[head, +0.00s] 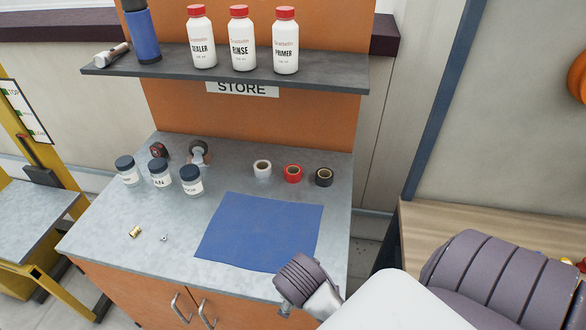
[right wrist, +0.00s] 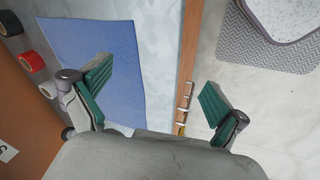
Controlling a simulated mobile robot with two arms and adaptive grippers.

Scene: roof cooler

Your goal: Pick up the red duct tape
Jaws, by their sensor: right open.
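The red duct tape (head: 292,173) is a small roll on the grey counter, between a white roll (head: 262,168) and a black roll (head: 324,177), behind the blue mat (head: 262,232). In the right wrist view the red roll (right wrist: 32,60) is near the left edge, beyond one finger. My right gripper (right wrist: 156,88) is open and empty, its teal finger pads wide apart over the counter's edge, well away from the roll. In the head view my right arm comes in at lower right, and its fingertips cannot be made out. My left gripper is not in view.
Several labelled jars (head: 160,174) and a tape measure (head: 158,150) stand at the counter's left. A brass fitting (head: 135,232) lies near the front. A shelf (head: 230,72) with bottles (head: 243,42) hangs above the counter. The mat is clear.

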